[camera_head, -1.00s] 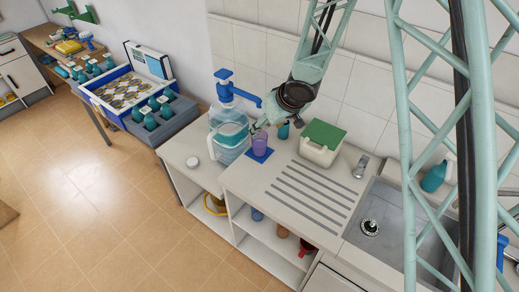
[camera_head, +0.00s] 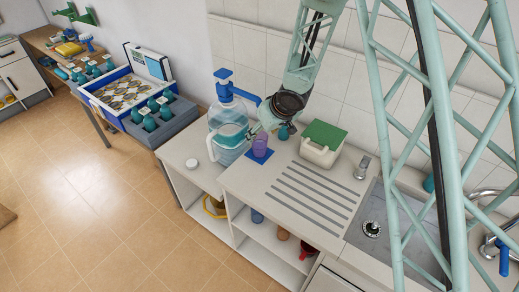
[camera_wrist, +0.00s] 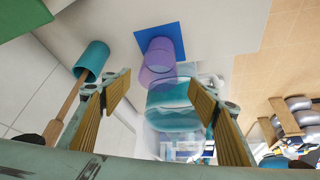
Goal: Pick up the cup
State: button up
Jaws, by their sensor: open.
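A purple translucent cup (camera_head: 260,146) stands upright on a small blue mat (camera_head: 263,156) on the counter, beside the water dispenser. In the wrist view the cup (camera_wrist: 158,56) on its blue mat (camera_wrist: 175,32) shows beyond the fingertips, with the clear bottle close by it. My gripper (camera_head: 268,122) is just above and behind the cup near the dispenser spout. In the wrist view my gripper (camera_wrist: 158,90) is open, its yellow-padded fingers wide apart, with nothing gripped.
A water bottle (camera_head: 232,138) with a blue pump (camera_head: 224,86) stands left of the cup. A white box with green lid (camera_head: 323,145) stands to the right. A teal holder (camera_wrist: 92,60) with a wooden handle is close to one finger. The ribbed drainboard (camera_head: 308,198) in front is clear.

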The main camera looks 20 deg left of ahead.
aim_at(260, 136)
jog(key=shift+f, duration=0.1)
jog(key=shift+b+x, duration=0.6)
jog(key=shift+x, duration=1.9)
jog(key=shift+w, duration=0.15)
jog(key=shift+c, duration=0.4)
jog(key=c, duration=1.3)
jog(key=shift+r, duration=0.35)
jog(key=s+d+r+b, duration=0.1)
jog(key=s+d+r, duration=0.1)
jog(key=s+d, duration=0.2)
jog(key=s+d+r+b, duration=0.2)
jog(key=s+d, duration=0.1)
jog(key=s, duration=0.7)
jog(key=shift+d+r, duration=0.2)
jog(key=shift+d, duration=0.15)
